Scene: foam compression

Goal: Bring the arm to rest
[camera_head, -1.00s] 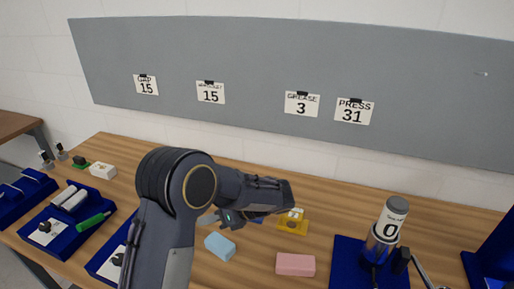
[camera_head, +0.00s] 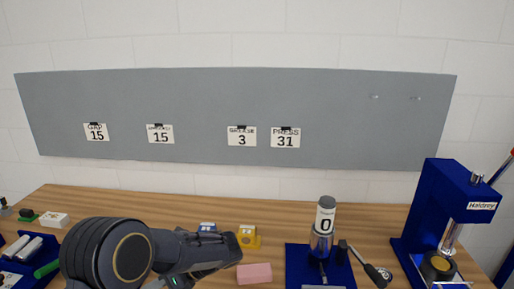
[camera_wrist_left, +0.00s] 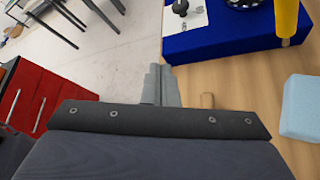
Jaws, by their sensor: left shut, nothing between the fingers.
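My left arm (camera_head: 125,252) crosses the lower left of the head view, above the wooden bench. My left gripper (camera_wrist_left: 163,86) shows in the wrist view with its grey fingers together and nothing between them. My right gripper is in neither view.
A pink block (camera_head: 254,273) lies right of the arm. A yellow item (camera_head: 248,240) stands behind it. A red cabinet (camera_wrist_left: 40,108) shows at left in the wrist view.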

